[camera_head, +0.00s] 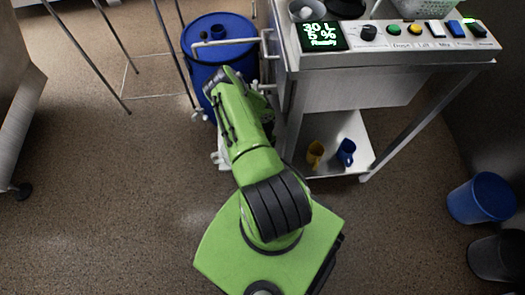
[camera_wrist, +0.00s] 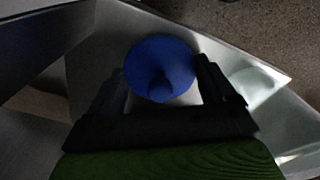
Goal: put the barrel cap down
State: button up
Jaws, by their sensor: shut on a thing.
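The barrel cap (camera_wrist: 160,55), a blue disc with a small round knob, sits between the two black fingers of my gripper (camera_wrist: 161,68) in the wrist view. My gripper is shut on it. Bare grey metal lies behind the cap; I cannot tell whether the cap touches it. The blue barrel (camera_head: 203,73) stands beside the metal cart, partly behind my arm.
The cart (camera_head: 365,75) has a control panel (camera_head: 415,36) on top. Its lower shelf (camera_head: 328,128) holds a yellow cup (camera_head: 315,154) and a blue cup (camera_head: 346,152). Blue (camera_head: 482,198) and dark (camera_head: 498,256) bins stand at right. Floor at left is mostly clear.

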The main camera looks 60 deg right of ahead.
jog(key=o, duration=0.9)
jog(key=shift+f, duration=0.1)
